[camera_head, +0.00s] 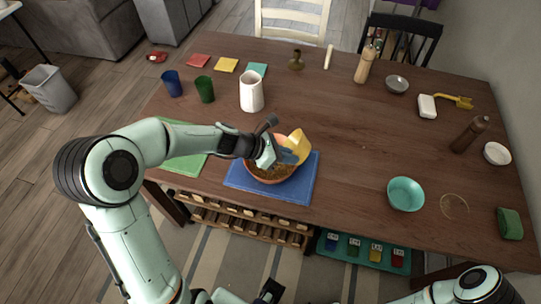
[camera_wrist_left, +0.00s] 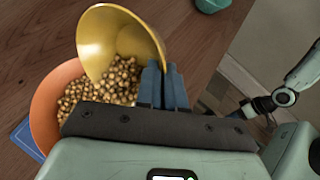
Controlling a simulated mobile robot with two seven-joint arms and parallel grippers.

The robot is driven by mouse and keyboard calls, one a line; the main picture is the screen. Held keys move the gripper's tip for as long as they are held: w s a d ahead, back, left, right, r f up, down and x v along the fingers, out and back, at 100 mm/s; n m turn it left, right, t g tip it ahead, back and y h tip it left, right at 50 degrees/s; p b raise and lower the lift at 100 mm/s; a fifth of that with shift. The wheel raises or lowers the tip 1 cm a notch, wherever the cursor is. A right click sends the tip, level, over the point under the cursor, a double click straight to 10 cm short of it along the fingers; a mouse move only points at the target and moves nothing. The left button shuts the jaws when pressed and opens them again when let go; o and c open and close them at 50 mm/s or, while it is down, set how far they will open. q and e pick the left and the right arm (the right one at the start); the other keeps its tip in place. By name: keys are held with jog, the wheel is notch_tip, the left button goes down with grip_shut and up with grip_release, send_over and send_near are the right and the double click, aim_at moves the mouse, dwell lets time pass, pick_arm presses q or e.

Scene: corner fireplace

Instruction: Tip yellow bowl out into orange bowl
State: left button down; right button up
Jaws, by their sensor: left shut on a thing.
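The yellow bowl (camera_head: 300,143) is tilted steeply over the orange bowl (camera_head: 272,181), which stands on a blue mat (camera_head: 300,191). My left gripper (camera_head: 283,156) is shut on the yellow bowl's rim. In the left wrist view the gripper's blue fingers (camera_wrist_left: 163,85) pinch the rim of the yellow bowl (camera_wrist_left: 115,30). Small tan round pieces (camera_wrist_left: 120,72) lie at the yellow bowl's lower lip and in the orange bowl (camera_wrist_left: 45,98). The orange bowl's near part is hidden by the gripper. My right gripper (camera_wrist_left: 255,106) is small and dark at the right; its jaws are unclear.
A white jug (camera_head: 251,91), a green cup (camera_head: 204,90) and a blue cup (camera_head: 172,84) stand behind the bowls. A green mat (camera_head: 186,162) lies left, partly under my arm. A turquoise bowl (camera_head: 405,194) stands right. The table between it and the blue mat is clear.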

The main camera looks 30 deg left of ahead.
pick_arm(q)
jog(key=shift+s+d+b, duration=0.1)
jog(key=shift+s+b, duration=0.05)
jog(key=shift+b, duration=0.15)
jog(key=shift+f, duration=0.1)
jog(key=shift+a+b, duration=0.25)
jog(key=shift+b, duration=0.05)
jog(key=shift+h, duration=0.4)
jog(key=shift+b, duration=0.35)
jog(key=shift+a, duration=0.1)
jog(key=shift+b, duration=0.3)
jog(key=shift+a+r+t+h+b, duration=0.2)
jog(key=shift+a+t+h+b, duration=0.1)
jog(key=shift+h+b, duration=0.15)
jog(key=shift+a+n+h, duration=0.15)
jog(key=shift+n+h, duration=0.1)
jog(key=shift+n, duration=0.05)
